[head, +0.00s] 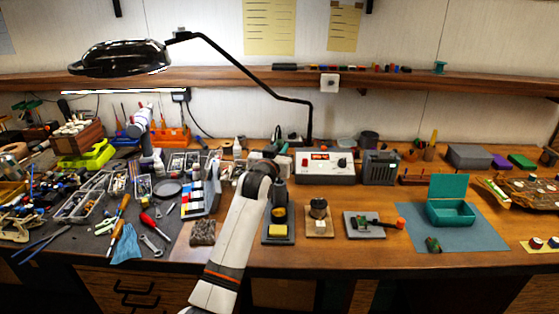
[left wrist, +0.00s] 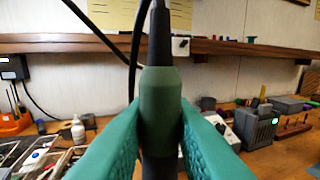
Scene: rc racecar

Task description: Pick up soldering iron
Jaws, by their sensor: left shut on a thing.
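The soldering iron (left wrist: 161,95) shows upright in the left wrist view, with a green grip and a black tapered upper end. My left gripper (left wrist: 160,128) is shut on its grip, with a green finger on each side. The iron's lower end is hidden below the fingers. In the head view my left forearm and wrist cover most of the gripper, beside the soldering stand (head: 278,232) with its yellow sponge. I cannot tell whether the iron is clear of the stand. My right gripper is not in view.
A control box (head: 325,168) and a grey speaker-like box (head: 381,167) stand behind, to the right. A black lamp arm (head: 262,84) reaches overhead. Tools and trays crowd the left; a teal box (head: 451,212) sits on a blue mat (head: 425,206) at right.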

